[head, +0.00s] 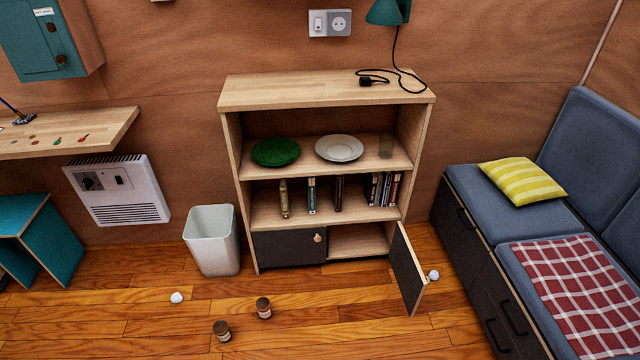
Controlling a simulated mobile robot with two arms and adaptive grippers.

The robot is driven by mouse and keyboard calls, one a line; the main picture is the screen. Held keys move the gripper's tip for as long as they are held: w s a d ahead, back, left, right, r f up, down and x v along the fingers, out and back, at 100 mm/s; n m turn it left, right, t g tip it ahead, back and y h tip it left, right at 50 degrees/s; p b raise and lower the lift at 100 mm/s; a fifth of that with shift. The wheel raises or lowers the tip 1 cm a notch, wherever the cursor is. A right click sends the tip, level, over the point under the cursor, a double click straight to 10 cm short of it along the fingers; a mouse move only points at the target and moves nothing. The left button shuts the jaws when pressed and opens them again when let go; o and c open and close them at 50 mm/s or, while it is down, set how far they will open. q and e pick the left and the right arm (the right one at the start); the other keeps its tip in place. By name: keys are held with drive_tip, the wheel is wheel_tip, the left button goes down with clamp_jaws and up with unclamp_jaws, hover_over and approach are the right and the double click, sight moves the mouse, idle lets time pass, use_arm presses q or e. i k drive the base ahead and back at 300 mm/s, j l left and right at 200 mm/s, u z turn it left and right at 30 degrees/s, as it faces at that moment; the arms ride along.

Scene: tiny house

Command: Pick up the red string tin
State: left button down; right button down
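I cannot make out a red string tin in the head view. Two small brown jars or tins with dark tops stand on the wooden floor: one (263,307) is in front of the shelf unit, and the other (221,330) is a little nearer and to the left. They are too small to show any label. Neither of my grippers is in view.
A white bin (211,240) is left, a sofa (510,215) right. Crumpled white balls (177,297) lie on the floor.

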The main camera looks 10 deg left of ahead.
sight(263, 304)
drive_tip(key=u, duration=1)
drive_tip(key=j+z, duration=0.3)
drive_tip(key=j, duration=0.65)
